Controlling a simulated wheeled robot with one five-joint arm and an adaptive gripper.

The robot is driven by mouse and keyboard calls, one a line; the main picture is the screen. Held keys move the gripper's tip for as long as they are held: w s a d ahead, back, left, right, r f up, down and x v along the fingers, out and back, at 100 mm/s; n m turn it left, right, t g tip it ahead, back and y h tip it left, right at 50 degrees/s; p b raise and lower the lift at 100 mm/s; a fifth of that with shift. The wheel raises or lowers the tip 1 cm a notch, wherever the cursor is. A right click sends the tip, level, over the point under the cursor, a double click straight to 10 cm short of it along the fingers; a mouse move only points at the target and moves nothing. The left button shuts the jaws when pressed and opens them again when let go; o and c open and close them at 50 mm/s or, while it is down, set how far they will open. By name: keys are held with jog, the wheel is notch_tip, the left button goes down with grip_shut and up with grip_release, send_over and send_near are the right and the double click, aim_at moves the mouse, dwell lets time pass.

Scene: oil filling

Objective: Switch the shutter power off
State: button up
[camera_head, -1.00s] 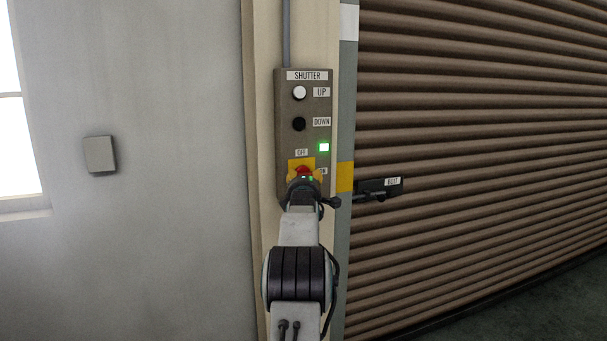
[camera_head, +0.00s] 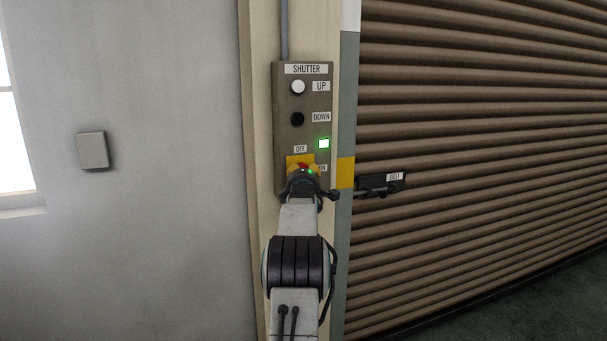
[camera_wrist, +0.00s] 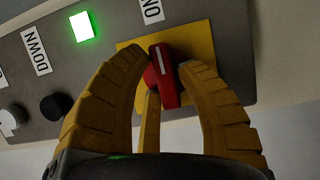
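The grey shutter control box (camera_head: 312,106) is on the post beside the shutter. Its red rotary switch (camera_wrist: 163,76) sits on a yellow plate (camera_wrist: 190,42) between OFF and ON labels. The switch's white line points roughly toward the ON label (camera_wrist: 151,10). The green lamp (camera_head: 323,143) is lit; it also shows in the wrist view (camera_wrist: 82,27). My gripper (camera_wrist: 164,66) has its yellow fingers around the switch, with the tips against its sides. In the head view my gripper (camera_head: 303,172) hides most of the switch.
The white UP button (camera_head: 298,87) and black DOWN button (camera_head: 298,119) are above the switch on the box. A bolt (camera_head: 381,186) is on the brown shutter (camera_head: 480,150) at the right. A small grey wall plate (camera_head: 93,150) is at the left.

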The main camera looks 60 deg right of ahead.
grip_shut()
jog(key=n+b, duration=0.1)
jog(key=b, duration=0.3)
jog(key=shift+f+n+h+b, duration=0.3)
jog(key=shift+f+n+b, duration=0.05)
jog(key=shift+f+n, duration=0.05)
jog(key=shift+w+a+n+t+h+b, duration=0.1)
jog(key=shift+n+t+h+b, duration=0.2)
jog(key=shift+n+b, duration=0.55)
jog(key=shift+r+n+b, duration=0.25)
jog(key=shift+n+b, duration=0.1)
jog(key=shift+b, duration=0.1)
jog(key=shift+a, duration=0.1)
jog(key=o, duration=0.5)
grip_release()
jog(key=shift+w, duration=0.1)
